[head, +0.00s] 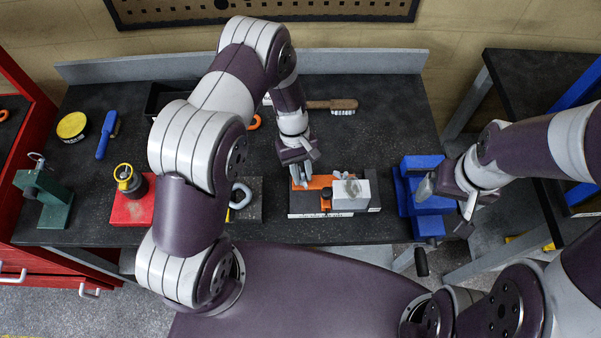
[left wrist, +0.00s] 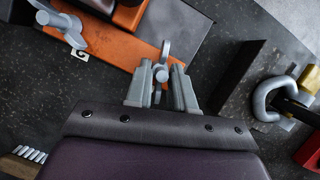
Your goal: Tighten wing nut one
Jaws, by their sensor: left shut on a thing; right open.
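A fixture with an orange plate (head: 318,182) and a grey block (head: 351,194) lies on the bench. In the left wrist view the orange plate (left wrist: 125,47) carries a small grey wing nut (left wrist: 164,55) at its near end. A second grey wing nut (left wrist: 62,22) sits further along it; I cannot tell which is number one. My left gripper (head: 306,180) is at the plate's left end; in the left wrist view its fingers (left wrist: 162,85) are shut on the near wing nut. My right gripper (head: 447,200) is open and empty by the blue vise (head: 424,184).
A wooden-handled brush (head: 335,105) lies behind the fixture. A grey shackle (head: 240,194) and a red block (head: 132,208) stand left of it, and a green device (head: 42,195) further left. A blue-handled brush (head: 106,135) and yellow tin (head: 72,126) lie at the back left.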

